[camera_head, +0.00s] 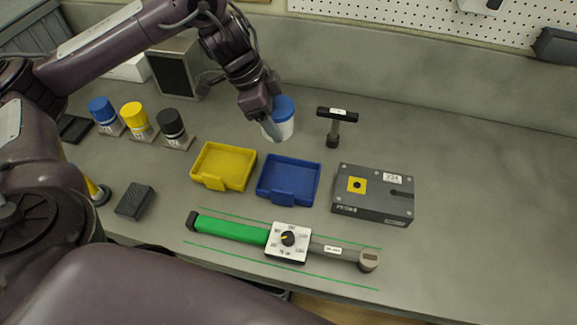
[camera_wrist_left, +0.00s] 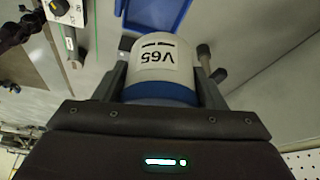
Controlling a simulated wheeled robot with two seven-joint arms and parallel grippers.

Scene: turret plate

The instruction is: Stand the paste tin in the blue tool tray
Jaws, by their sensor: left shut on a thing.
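The paste tin (camera_head: 281,121) is white with a blue lid. My left gripper (camera_head: 270,128) is shut on it, lid up, behind the blue tool tray (camera_head: 289,180). I cannot tell how high the tin is above the bench. In the left wrist view the tin (camera_wrist_left: 162,62), labelled V65, sits between both fingers of the left gripper (camera_wrist_left: 161,78). The blue tray (camera_wrist_left: 158,14) shows beyond it, partly hidden. The tray looks empty in the head view. My right gripper is not in view.
A yellow tray (camera_head: 223,165) stands left of the blue one. A grey box (camera_head: 373,193) is to its right, a T-handled tool (camera_head: 335,127) behind right. A green-handled wrench (camera_head: 230,229) lies in front. Lidded pots (camera_head: 140,120) stand at left. The right bench is clear.

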